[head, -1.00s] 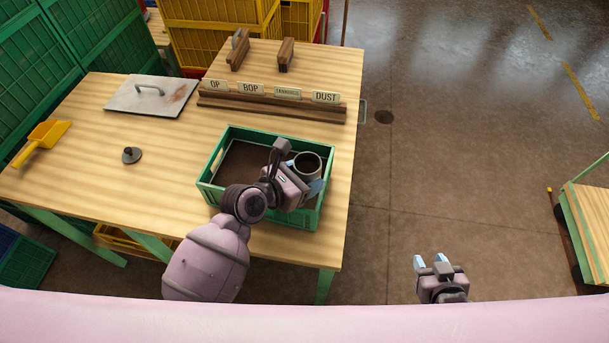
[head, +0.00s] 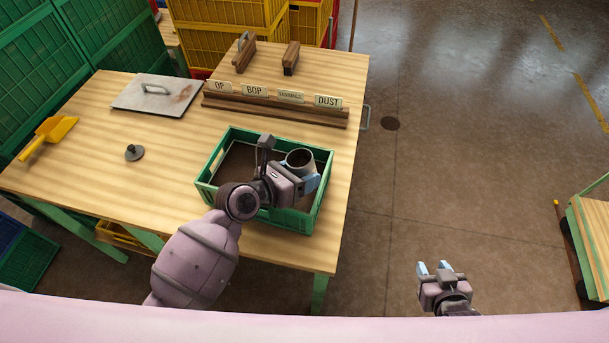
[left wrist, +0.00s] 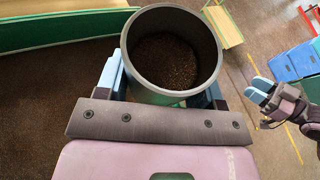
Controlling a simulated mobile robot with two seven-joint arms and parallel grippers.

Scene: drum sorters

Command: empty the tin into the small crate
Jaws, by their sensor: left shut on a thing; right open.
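The tin (head: 299,161) is a grey, open-topped cylinder over the right part of the small green crate (head: 291,220). My left gripper (head: 306,180) is shut on the tin, with its fingers on either side. In the left wrist view, the tin (left wrist: 133,62) has dark brown grains (left wrist: 166,62) lying low inside. The crate has a dark brown bottom; I cannot tell whether that is loose material. My arm hides part of the crate. My right gripper (head: 434,268) is open and empty over the floor, right of the table.
The wooden table (head: 85,170) holds a yellow scoop (head: 50,133), a small dark knobbed disc (head: 134,152) and a metal plate with a handle (head: 158,94). A labelled wooden rack (head: 270,108) stands behind the crate. A cart (head: 592,235) is at far right.

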